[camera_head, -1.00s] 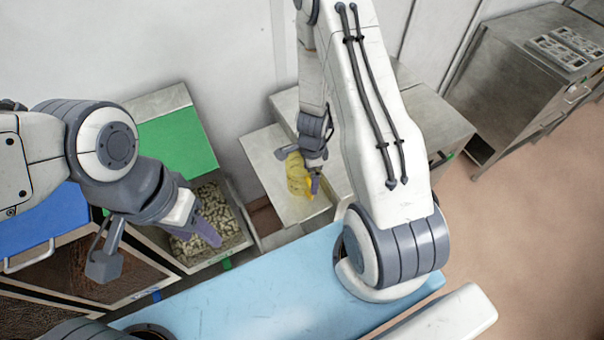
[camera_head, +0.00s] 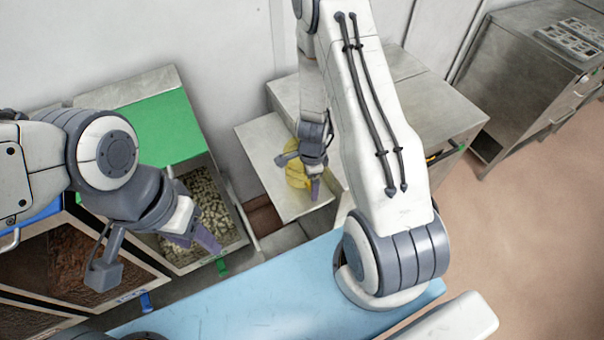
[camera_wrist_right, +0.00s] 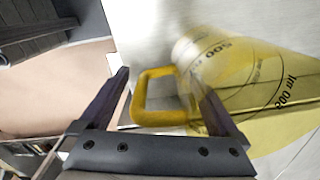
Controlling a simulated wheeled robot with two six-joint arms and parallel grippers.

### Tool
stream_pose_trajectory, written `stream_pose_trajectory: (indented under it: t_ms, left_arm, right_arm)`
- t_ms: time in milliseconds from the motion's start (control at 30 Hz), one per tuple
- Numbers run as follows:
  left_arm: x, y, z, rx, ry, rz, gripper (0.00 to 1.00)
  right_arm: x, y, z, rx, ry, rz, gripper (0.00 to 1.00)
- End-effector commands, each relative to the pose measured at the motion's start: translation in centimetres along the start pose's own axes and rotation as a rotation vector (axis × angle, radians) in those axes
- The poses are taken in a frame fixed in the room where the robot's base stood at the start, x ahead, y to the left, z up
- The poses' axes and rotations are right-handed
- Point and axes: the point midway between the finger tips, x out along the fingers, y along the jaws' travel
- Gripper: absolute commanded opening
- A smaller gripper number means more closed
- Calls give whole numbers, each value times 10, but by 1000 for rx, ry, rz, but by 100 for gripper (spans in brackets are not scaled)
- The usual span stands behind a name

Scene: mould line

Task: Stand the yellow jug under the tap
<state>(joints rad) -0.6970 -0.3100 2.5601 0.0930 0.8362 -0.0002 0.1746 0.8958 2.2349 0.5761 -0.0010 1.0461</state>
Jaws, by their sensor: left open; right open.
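The yellow jug (camera_head: 295,174) is on a grey metal surface and is partly hidden behind my right gripper (camera_head: 301,174) in the head view. In the right wrist view the translucent jug (camera_wrist_right: 260,92), with volume marks, fills the right side. Its handle (camera_wrist_right: 143,100) lies between the spread fingers of my right gripper (camera_wrist_right: 165,90). One finger overlaps the jug's body in that picture; I cannot tell whether they touch. My left gripper (camera_head: 195,238) is empty, over the bin of pale pieces. I cannot make out the tap.
A bin (camera_head: 243,238) of pale pieces with a green lid (camera_head: 165,128) stands left of the jug, beside a bin of brown material (camera_head: 70,262). A blue surface (camera_head: 250,295) lies in front. A metal cabinet (camera_head: 520,85) stands at the right; the floor before it is clear.

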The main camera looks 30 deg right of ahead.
Motion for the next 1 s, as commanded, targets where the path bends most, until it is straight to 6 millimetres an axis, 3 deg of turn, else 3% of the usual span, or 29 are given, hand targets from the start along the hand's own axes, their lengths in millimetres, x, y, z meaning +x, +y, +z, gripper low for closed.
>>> stream_pose_trajectory:
  t_ms: [33,300,500,567,1000]
  left_arm:
    - [8,-1,0,-1,0,0,50]
    - [6,0,0,-2,0,0,50]
    - [6,0,0,-1,0,0,50]
    - [6,0,0,-1,0,0,50]
    - [-2,0,0,0,0,0,50]
  right_arm:
    - [8,0,0,0,0,0,98]
    - [6,0,0,-1,0,0,98]
    - [6,0,0,0,0,0,21]
    - [6,0,0,0,0,0,0]
    - [-3,0,0,0,0,-1,0]
